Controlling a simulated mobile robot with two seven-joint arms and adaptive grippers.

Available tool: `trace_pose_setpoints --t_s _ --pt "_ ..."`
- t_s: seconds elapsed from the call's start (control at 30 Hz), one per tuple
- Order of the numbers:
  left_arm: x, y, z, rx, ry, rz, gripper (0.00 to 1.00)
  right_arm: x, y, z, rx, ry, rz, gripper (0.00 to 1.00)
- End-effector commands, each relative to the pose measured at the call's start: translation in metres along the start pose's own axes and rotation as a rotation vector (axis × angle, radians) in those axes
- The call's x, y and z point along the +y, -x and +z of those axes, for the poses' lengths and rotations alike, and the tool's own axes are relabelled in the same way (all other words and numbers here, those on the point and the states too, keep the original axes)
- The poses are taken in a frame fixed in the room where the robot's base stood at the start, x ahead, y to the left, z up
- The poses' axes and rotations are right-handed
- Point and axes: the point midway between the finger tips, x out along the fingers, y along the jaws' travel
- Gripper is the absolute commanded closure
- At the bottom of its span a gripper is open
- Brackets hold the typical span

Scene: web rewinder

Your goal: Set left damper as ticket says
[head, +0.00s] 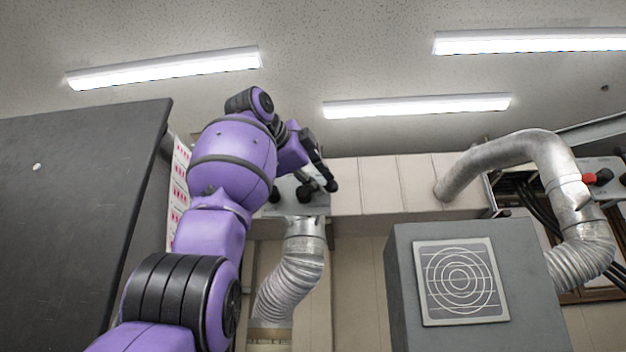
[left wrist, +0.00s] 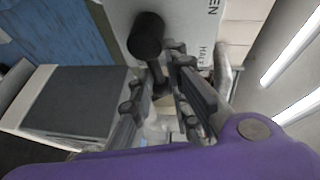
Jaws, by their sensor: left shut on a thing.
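The left damper's pale plate (head: 298,203) is at the top of a silver flexible duct (head: 290,278), beyond my left arm. My left gripper (head: 322,172) is at this plate and partly hides it. In the left wrist view, my left gripper (left wrist: 163,74) is shut on the dark damper handle, with the round black knob (left wrist: 145,36) just past the fingertips. The plate in this view (left wrist: 188,20) bears partly hidden lettering, ending in "EN" and starting "HA". The handle's exact position against the marks cannot be told. No ticket can be read.
A grey cabinet with a round grille (head: 462,281) stands at right. A dark panel (head: 75,225) fills the left, beside a sheet with red marks (head: 180,180).

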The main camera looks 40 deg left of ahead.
Motion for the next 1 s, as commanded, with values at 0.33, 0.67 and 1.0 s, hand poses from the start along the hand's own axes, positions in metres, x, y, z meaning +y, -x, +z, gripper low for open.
trace_pose_setpoints --t_s 0.33,0.67,1.0 --pt "0.0183 -0.0136 0.0023 -0.025 -0.089 0.082 1.0 0.0 0.0 0.0043 -0.008 0.0 0.0 0.68" --pt "0.019 -0.014 0.0034 -0.028 -0.097 0.087 1.0 -0.0002 0.0 0.0045 -0.008 0.0 0.0 0.68" --pt "0.0173 -0.0122 0.004 -0.029 -0.099 0.083 0.66 -0.0005 0.0003 0.0048 -0.008 -0.001 -0.001 0.68"
